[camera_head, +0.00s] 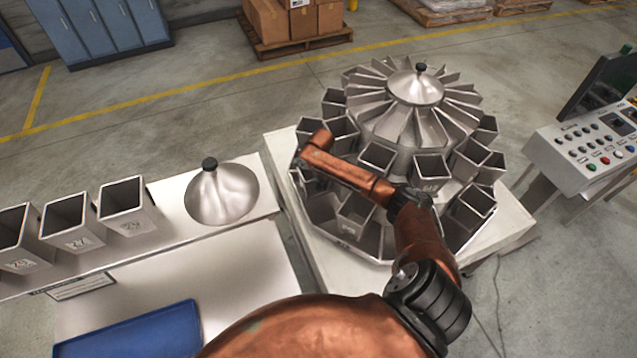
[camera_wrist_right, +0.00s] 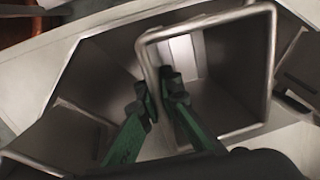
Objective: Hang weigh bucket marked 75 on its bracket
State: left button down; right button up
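In the right wrist view, an open square steel bucket (camera_wrist_right: 235,85) lies below my right gripper (camera_wrist_right: 158,98). The two green fingers are close together at its left rim, one on each side of the wall. No number shows on this bucket there, so I cannot read whether it is 75. In the head view, my copper right arm reaches over the front of the round weigher (camera_head: 330,235); its fingers are hard to make out. Several buckets hang around the weigher, one with a marking (camera_head: 432,168) at the front. Brackets are mostly hidden. My left gripper is out of view.
Several numbered buckets, including one (camera_head: 122,212), stand on the steel bench (camera_head: 220,285) at left. A cone lid (camera_head: 222,195) and a blue tray (camera_head: 140,335) are on it too. A control console (camera_head: 590,150) stands at right. Open floor lies behind.

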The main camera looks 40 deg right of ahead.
jog(key=o, duration=0.5)
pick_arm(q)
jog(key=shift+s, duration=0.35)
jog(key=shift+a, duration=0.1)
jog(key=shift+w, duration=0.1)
pick_arm(e)
jog(key=r, duration=0.8)
jog(key=s+r, duration=0.1)
jog(key=r, duration=0.3)
jog(key=shift+s+a, duration=0.1)
jog(key=shift+a, duration=0.1)
